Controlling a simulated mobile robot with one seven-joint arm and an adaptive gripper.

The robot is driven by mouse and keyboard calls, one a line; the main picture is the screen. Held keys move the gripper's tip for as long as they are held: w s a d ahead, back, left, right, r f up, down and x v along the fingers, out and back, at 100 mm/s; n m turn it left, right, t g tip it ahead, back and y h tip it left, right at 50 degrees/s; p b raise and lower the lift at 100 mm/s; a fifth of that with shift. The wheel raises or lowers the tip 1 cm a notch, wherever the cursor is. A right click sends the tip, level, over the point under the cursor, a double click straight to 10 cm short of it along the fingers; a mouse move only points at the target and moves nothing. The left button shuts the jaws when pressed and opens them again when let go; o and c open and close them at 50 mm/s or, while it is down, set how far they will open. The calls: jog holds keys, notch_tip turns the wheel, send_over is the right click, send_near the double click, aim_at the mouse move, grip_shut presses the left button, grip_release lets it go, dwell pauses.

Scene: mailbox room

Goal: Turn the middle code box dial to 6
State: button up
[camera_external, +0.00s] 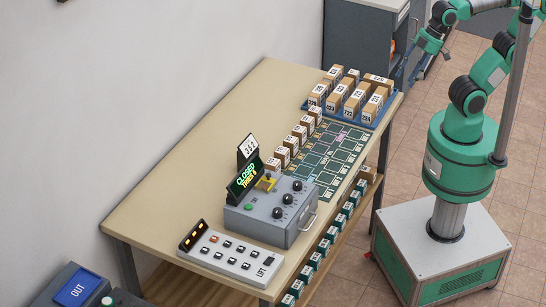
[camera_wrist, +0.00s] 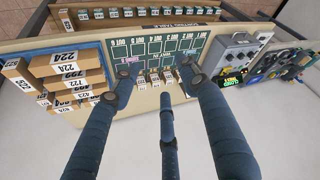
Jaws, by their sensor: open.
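The grey code box (camera_external: 258,222) sits near the front end of the table, with three black dials along its sloped top. The middle dial (camera_external: 288,199) lies between the other two; its setting is too small to read. A green-lit sign reading CLOSED (camera_external: 244,178) stands behind the box, beside a small yellow part. My gripper (camera_wrist: 156,76) is open and empty, its dark fingers spread over the table's slot board in the wrist view. The code box also shows in the wrist view (camera_wrist: 232,55) at the right, apart from my fingers. In the external view my arm's end is at the upper right.
A blue tray (camera_external: 335,117) of numbered cartons stands at the far end of the table (camera_external: 180,180). A green slot board with a row of small cartons lies in between. A switch panel (camera_external: 230,255) lies in front of the box. The table's left side is clear.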

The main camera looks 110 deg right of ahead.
jog(key=w+a+r+m+g+p, duration=0.1)
jog(key=w+a+r+m+p, duration=0.15)
jog(key=w+r+p, duration=0.75)
jog(key=m+g+p, duration=0.5)
jog(key=m+p, duration=0.2)
jog(key=p, duration=0.7)
send_over(288, 196)
notch_tip(288, 196, down, 18)
jog(key=f, duration=0.1)
jog(key=shift+w+r+n, duration=0.1)
jog(key=shift+r+n, duration=0.15)
jog(key=shift+f, duration=0.1)
jog(key=shift+f+p, duration=0.8)
jog(key=shift+f, duration=6)
